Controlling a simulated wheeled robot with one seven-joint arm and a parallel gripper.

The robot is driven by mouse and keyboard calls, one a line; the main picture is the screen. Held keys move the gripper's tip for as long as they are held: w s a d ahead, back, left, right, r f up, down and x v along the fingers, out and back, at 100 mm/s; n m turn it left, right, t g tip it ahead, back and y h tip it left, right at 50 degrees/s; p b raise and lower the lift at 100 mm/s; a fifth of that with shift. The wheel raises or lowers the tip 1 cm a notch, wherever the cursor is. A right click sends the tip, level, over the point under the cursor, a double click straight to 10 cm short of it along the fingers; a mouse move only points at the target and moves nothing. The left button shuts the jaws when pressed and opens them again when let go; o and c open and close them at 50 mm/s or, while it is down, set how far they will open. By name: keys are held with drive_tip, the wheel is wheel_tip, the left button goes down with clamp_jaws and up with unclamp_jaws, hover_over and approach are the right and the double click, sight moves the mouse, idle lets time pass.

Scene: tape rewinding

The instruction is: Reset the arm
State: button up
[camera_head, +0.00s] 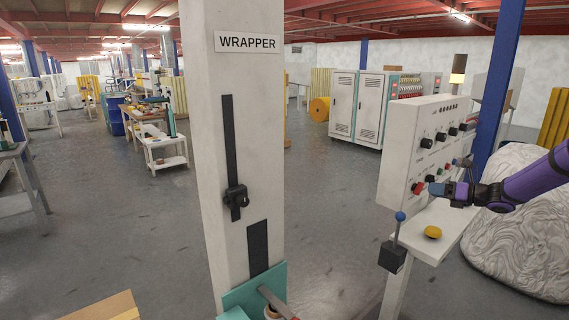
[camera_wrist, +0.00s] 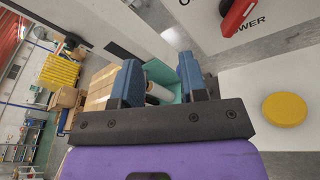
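My arm, purple with a dark wrist, reaches in from the right edge in the head view. My gripper (camera_head: 452,184) is in front of the lower part of the white control panel (camera_head: 407,130), close to its red switch (camera_head: 419,188). In the wrist view, the two blue fingers of my gripper (camera_wrist: 160,76) stand apart with nothing held between them. The red switch (camera_wrist: 236,16), above the word POWER, lies up and to the right of the fingers. Whether a finger touches the panel cannot be told.
A yellow button (camera_head: 432,232) sits on the white ledge (camera_head: 452,222) below the panel, with a blue-knobbed lever (camera_head: 399,228) beside it. The WRAPPER column (camera_head: 235,150) stands left of centre. A large wrapped bundle (camera_head: 520,235) stands at right. Open floor (camera_head: 330,225) lies between column and panel.

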drive_tip(key=s+a+r+n+g+h, duration=0.3)
drive_tip(key=s+a+r+n+g, duration=0.1)
drive_tip(key=s+a+r+n, duration=0.5)
drive_tip(key=s+a+r+n+g+h, duration=0.2)
drive_tip(key=s+a+r+n+g, duration=0.2)
drive_tip(key=s+a+r+n, duration=0.5)
drive_tip(key=s+a+r+n+t+h, duration=0.1)
drive_tip(key=s+n+h, duration=0.2)
drive_tip(key=s+n, duration=0.4)
drive_tip(key=s+a+n+t+h, duration=0.1)
drive_tip(key=s+n+h, duration=0.3)
drive_tip(key=s, duration=1.9)
drive_tip(key=a+n, duration=0.1)
drive_tip(key=n, duration=0.2)
drive_tip(key=shift+s+a+r+t, duration=0.15)
drive_tip(key=shift+r+t, duration=0.15)
drive_tip(key=shift+r, duration=0.1)
drive_tip(key=shift+o, duration=0.2)
